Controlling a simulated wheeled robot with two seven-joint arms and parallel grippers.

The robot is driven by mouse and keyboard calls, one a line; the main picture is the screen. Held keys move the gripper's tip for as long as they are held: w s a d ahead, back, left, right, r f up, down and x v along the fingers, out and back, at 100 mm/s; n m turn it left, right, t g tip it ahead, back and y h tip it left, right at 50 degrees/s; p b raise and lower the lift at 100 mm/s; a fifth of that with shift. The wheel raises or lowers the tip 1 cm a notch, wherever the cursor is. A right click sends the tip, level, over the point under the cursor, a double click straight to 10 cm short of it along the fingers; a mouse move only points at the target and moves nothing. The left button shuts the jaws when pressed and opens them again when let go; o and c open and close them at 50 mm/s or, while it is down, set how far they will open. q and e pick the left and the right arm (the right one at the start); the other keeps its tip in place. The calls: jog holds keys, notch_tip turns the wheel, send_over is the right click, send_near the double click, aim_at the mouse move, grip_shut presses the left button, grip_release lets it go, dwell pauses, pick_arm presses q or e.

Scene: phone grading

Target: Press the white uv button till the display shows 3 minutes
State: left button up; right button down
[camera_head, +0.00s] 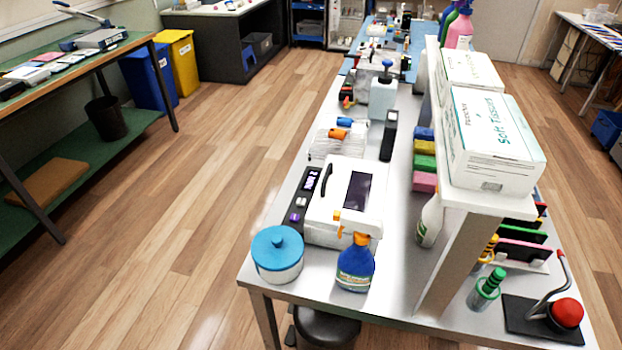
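A white box-shaped device (330,225) with a dark window in its lid stands near the front of the metal-topped table. A dark control panel (296,211) runs along its left side. A small display (311,181) sits at the panel's far end; its digits are too small to read. A small white button (301,202) is on the panel below the display, with a purplish button (295,217) nearer the front. Whether the white one is marked UV cannot be read. Neither of my grippers is in view.
A blue-lidded white pot (278,261) and a blue spray bottle (355,268) stand in front of the device. A raised shelf with tissue boxes (492,140) is to the right. Bagged items (338,142) lie behind. Wooden floor is clear left of the table.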

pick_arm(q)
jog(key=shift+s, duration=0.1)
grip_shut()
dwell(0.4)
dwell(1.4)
